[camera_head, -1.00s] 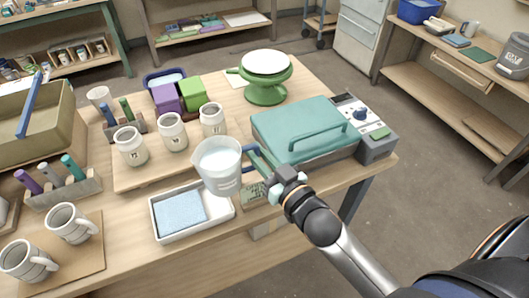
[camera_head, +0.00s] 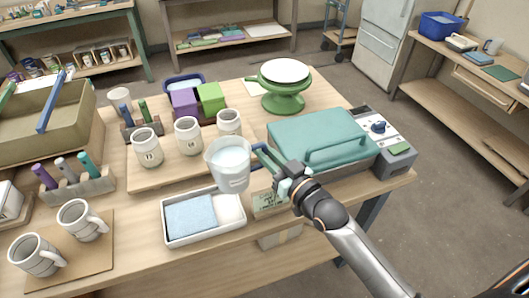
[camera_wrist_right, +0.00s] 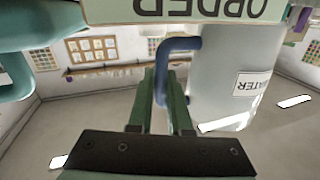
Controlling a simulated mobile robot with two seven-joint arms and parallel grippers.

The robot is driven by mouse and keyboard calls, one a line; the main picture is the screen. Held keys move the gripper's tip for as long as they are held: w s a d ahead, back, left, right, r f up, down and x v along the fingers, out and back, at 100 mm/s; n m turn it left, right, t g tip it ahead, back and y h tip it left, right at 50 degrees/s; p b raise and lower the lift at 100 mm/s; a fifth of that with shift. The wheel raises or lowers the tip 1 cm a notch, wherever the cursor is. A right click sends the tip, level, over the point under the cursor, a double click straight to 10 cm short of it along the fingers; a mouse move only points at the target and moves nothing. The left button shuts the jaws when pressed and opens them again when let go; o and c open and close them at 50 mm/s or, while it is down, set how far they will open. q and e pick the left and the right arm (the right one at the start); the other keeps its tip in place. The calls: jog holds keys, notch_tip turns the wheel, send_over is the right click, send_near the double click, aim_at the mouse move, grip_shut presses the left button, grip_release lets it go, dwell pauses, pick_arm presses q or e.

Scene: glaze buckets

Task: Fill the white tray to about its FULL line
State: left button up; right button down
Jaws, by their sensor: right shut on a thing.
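The white tray (camera_head: 166,232) lies on the front part of the table in the head view. A blue block (camera_head: 190,214) sits in its left part and a pale rounded patch (camera_head: 229,208) shows in its right part; I cannot tell what the patch is. No FULL line can be made out. My right gripper (camera_head: 268,160) is shut on the blue handle of a clear jug (camera_head: 230,168) of pale liquid, above the tray's back right edge. The jug looks near upright. In the right wrist view the jug (camera_wrist_right: 220,70) carries a WATER label. My left gripper is not in view.
Several labelled jars (camera_head: 188,137) stand on a board behind the tray. A teal-lidded machine (camera_head: 315,138) stands right of the jug, and a small sign (camera_head: 268,203) is beside the tray. Mugs (camera_head: 82,222) are at the left. A green wheel (camera_head: 284,85) stands behind.

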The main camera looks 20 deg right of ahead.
jog(key=shift+f+b, duration=1.95)
jog(key=shift+b, duration=0.15)
jog(key=shift+r+n+p, duration=0.3)
jog(key=shift+r+p, duration=0.4)
jog(key=shift+r, duration=0.2)
jog(key=shift+d+r+n+p, duration=0.25)
jog(key=shift+r+n+p, duration=0.2)
jog(key=shift+r+n, duration=0.15)
jog(key=shift+r+n+g+p, duration=0.3)
jog(key=shift+r+n+p, duration=0.1)
jog(key=shift+r+n, duration=0.25)
jog(key=shift+n+p, duration=0.35)
jog(key=shift+p, duration=0.1)
jog(key=shift+f+b, duration=0.25)
jog(key=shift+b, duration=0.05)
